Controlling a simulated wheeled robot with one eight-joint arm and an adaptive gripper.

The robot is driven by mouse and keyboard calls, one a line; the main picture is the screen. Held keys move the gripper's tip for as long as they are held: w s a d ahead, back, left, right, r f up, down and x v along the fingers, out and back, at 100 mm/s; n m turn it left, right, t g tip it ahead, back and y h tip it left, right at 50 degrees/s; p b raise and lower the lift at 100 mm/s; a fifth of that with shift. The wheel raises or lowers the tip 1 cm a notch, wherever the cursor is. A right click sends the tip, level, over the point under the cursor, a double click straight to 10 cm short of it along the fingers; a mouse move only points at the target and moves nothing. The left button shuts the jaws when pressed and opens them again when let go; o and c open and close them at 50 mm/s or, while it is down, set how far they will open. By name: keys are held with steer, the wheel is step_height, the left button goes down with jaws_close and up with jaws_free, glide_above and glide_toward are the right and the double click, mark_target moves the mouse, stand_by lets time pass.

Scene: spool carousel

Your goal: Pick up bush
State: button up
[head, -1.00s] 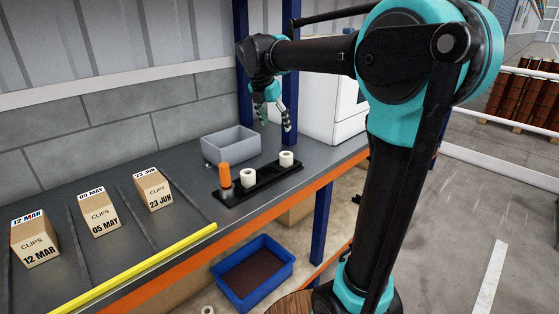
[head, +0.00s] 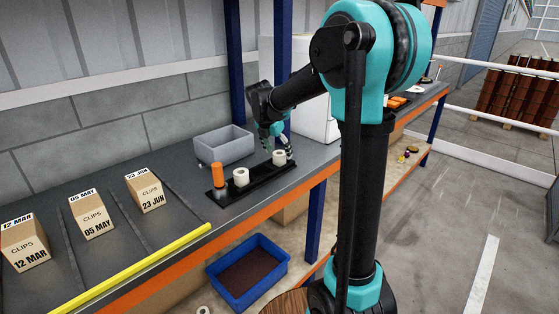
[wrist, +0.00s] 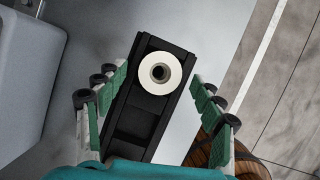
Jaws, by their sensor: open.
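A white bush (head: 279,158), a short ring with a dark centre hole, stands upright at the right end of a black tray (head: 222,200). In the wrist view the bush (wrist: 145,78) stands in the black holder (wrist: 133,122), ahead of and between my fingers. My gripper (head: 277,148) is low over that end of the tray in the head view. It is open, with a green-padded finger on each side of the bush and gaps showing (wrist: 160,75). A second white ring (head: 241,177) and an orange cylinder (head: 217,175) stand further left on the tray.
A grey bin (head: 224,146) stands behind the tray, and also shows at the left in the wrist view (wrist: 20,60). Clips boxes (head: 92,216) stand at left on the bench. A yellow strip (head: 130,270) edges the bench; a blue crate (head: 246,300) is below.

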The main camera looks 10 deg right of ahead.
steer(key=shift+x, duration=1.2)
steer(key=c, duration=1.3)
step_height(320, 180, up, 20)
steer(key=shift+r, duration=0.1)
